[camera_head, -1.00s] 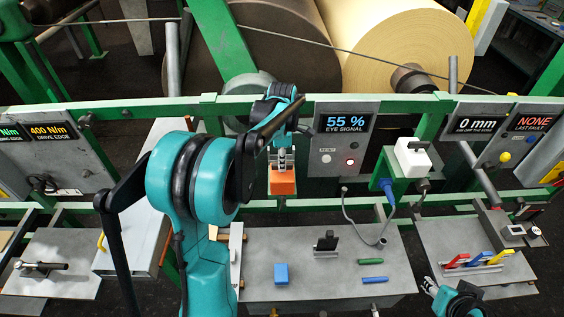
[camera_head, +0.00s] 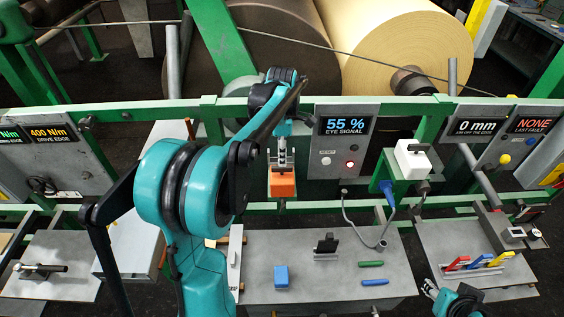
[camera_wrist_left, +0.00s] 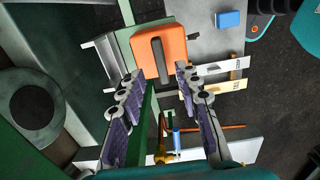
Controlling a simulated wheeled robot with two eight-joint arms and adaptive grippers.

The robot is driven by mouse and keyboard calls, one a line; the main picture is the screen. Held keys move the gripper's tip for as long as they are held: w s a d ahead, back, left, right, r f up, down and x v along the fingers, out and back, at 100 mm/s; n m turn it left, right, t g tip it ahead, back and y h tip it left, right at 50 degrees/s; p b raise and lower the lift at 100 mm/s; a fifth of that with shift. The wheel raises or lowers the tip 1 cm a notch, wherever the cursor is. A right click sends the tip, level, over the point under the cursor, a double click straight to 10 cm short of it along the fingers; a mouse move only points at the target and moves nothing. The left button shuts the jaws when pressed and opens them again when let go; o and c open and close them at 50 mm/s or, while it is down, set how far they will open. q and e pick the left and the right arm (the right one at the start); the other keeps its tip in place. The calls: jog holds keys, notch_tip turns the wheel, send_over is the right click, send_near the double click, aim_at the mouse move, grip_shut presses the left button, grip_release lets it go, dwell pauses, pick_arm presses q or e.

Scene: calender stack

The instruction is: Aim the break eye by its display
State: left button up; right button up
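The eye signal display (camera_head: 345,126) reads 55 % in blue on a grey panel behind the table. An orange block (camera_head: 282,183), likely the break eye, sits on the green frame left of the panel. In the left wrist view the orange block (camera_wrist_left: 174,44) has a dark bar down its middle. My left gripper (camera_head: 283,158) is above and behind the block. In the left wrist view my left gripper (camera_wrist_left: 159,72) is open, its fingertips apart on either side of the block's near end; contact cannot be told. My right gripper (camera_head: 430,289) is at the lower right, small, its fingers unclear.
A white box (camera_head: 411,158) with a blue plug (camera_head: 387,191) stands right of the panel. The grey table (camera_head: 320,280) holds a blue block (camera_head: 281,276), a black stand (camera_head: 326,244) and green and blue pens. A red lamp (camera_head: 350,163) is lit on the panel.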

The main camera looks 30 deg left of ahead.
pick_arm(q)
notch_tip(320, 180, up, 7)
jog(key=shift+r, duration=0.15)
dwell(0.5)
jog(key=s+d+f+m+t+b, duration=0.3)
jog(key=s+d+f+m+b, duration=0.4)
jog(key=s+f+m, duration=0.2)
jog(key=s+d+f+m+t+b, duration=0.4)
jog(key=s+d+f+m+b, duration=0.4)
jog(key=f+m, duration=0.6)
jog(key=shift+s+f+m, duration=0.3)
jog(key=shift+s+m, duration=0.4)
jog(key=shift+s, duration=0.25)
